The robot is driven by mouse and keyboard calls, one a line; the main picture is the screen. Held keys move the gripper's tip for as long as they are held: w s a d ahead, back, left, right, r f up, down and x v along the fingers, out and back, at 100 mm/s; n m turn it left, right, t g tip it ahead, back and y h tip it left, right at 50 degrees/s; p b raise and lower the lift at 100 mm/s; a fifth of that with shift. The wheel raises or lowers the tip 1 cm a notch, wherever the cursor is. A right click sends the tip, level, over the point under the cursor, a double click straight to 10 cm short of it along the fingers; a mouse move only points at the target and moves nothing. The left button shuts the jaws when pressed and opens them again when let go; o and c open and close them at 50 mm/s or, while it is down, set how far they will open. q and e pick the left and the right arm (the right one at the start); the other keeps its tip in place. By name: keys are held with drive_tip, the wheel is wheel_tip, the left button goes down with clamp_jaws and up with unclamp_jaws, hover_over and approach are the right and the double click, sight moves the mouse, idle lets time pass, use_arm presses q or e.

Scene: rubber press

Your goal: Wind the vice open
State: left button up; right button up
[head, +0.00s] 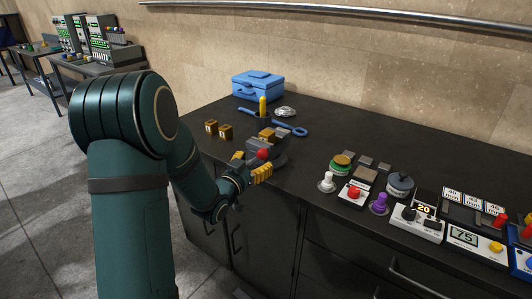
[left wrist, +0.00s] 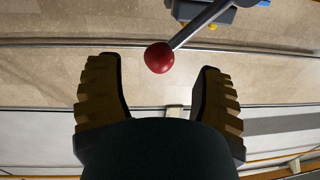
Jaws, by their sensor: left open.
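The vice (head: 280,147) is a dark grey block near the front edge of the black bench, partly hidden by my left gripper. A red ball knob (head: 263,154) shows at its front. In the left wrist view the red knob (left wrist: 159,57) sits on the end of a grey lever (left wrist: 200,24) that runs up to the right. My left gripper (head: 250,164) is open, its yellow ridged fingers on either side of the knob. The left wrist view shows gaps between the knob and both fingers (left wrist: 160,75). My right gripper is out of view.
Two brown blocks (head: 225,131) stand left of the vice. A blue wrench (head: 297,131) lies behind it, and a blue toolbox (head: 257,84) stands at the back. Buttons, knobs and displays (head: 423,209) fill the right of the bench.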

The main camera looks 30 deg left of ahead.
sight(266, 153)
use_arm(q)
drive_tip(key=w, duration=0.6)
drive_tip(key=shift+w, duration=0.2)
clamp_jaws()
drive_tip(key=shift+f, duration=0.1)
